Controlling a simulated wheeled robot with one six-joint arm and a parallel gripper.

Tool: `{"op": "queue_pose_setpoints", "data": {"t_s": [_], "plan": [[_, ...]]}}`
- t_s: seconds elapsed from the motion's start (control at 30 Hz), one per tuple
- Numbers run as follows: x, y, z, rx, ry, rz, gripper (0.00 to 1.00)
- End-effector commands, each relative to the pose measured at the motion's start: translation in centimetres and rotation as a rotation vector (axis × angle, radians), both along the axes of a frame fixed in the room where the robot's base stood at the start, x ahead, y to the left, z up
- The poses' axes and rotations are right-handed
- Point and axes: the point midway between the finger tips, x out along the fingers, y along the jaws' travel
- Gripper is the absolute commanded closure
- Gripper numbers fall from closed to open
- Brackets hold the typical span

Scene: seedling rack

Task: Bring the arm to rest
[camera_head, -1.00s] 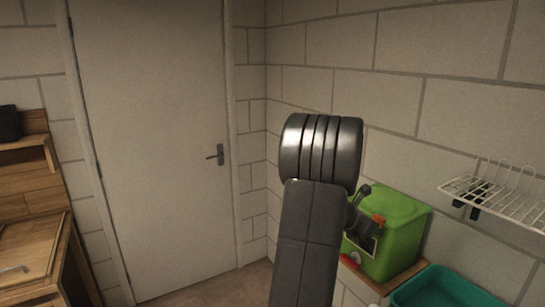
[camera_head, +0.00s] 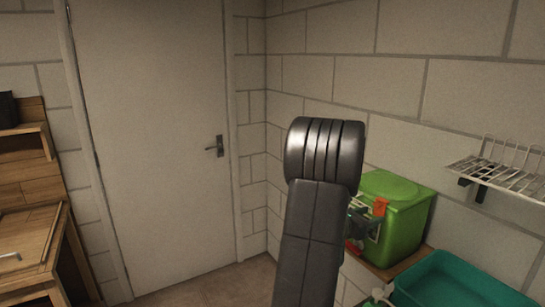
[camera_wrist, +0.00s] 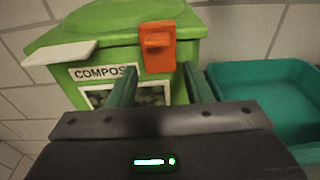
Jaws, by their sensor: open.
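My gripper (camera_wrist: 159,88) is open in the wrist view, with its two dark green fingers apart and nothing between them. It faces the front of a green compost bin (camera_wrist: 115,32), which has a "COMPOST" label, a dark window and an orange latch (camera_wrist: 158,48). The fingers overlap the lower front of the bin in the picture; I cannot tell whether they touch it. In the head view my raised arm stands in front of the bin (camera_head: 405,225) and hides its left part. My gripper is mostly hidden there behind the arm.
A teal tub (camera_wrist: 262,78) stands right of the bin, and it shows at the lower right of the head view (camera_head: 470,285). A white wire rack (camera_head: 500,178) is on the wall above it. A closed door (camera_head: 150,150) and a wooden bench (camera_head: 25,240) are on the left.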

Motion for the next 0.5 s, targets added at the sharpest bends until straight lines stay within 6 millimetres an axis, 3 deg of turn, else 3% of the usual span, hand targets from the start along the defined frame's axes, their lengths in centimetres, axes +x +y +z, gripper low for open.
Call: {"op": "queue_pose_setpoints", "data": {"t_s": [0.17,0.3,0.5], "plan": [[-0.1,0.1,-1.1,-0.089,-0.051,-0.001,0.55],[-0.9,1.7,-0.6,-0.092,-0.056,0.002,0.55],[-1.5,2.6,-0.5,-0.092,-0.055,0.0,0.55]]}}
